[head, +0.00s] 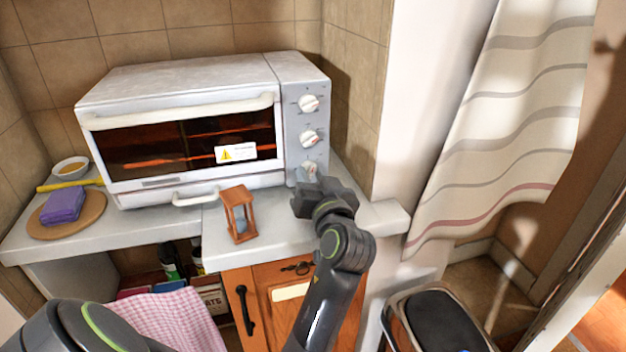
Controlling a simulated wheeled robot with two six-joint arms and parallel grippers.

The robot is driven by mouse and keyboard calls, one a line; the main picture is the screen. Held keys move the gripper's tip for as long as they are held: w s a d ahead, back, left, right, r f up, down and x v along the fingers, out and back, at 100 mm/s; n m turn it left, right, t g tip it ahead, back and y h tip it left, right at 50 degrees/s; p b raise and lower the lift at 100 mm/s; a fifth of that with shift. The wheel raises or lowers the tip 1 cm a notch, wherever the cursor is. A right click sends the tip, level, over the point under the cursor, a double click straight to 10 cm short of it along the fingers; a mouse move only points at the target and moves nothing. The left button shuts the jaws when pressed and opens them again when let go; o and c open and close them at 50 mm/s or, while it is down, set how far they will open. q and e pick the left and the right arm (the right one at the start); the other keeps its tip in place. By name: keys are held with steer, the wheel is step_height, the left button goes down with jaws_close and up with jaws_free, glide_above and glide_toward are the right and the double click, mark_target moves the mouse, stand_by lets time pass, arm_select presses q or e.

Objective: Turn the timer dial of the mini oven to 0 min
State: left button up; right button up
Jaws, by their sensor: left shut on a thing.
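The white mini oven (180,80) stands on the counter against the tiled wall, its window glowing orange. Its right panel carries a top dial (309,103), a middle dial (309,139) and a lowest dial (309,167), which I take as the timer dial. The printed marks are too small to read. My left gripper (311,184) is at the lowest dial, shut on it. The gripper hides the lower part of this dial, so I cannot tell where it points. My right gripper is not in view.
A wooden hourglass (239,214) stands on the counter left of my gripper. A purple cloth (63,205) lies on a round board (88,219) at the left, near a small bowl (71,168). A black-lidded bin (437,320) stands at lower right, below a striped curtain (510,110).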

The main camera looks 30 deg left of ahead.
arm_select(q)
steer(key=shift+f+n+b, duration=0.15)
steer(key=shift+n+b, duration=0.15)
steer(key=shift+n, duration=0.3)
steer(key=shift+n+b, duration=0.5)
steer(key=shift+n, duration=0.9)
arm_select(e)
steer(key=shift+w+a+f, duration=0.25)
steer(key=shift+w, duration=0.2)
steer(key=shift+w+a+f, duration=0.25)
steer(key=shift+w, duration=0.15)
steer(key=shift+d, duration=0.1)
arm_select(q)
steer(key=o, duration=0.8)
steer(key=shift+o, duration=0.8)
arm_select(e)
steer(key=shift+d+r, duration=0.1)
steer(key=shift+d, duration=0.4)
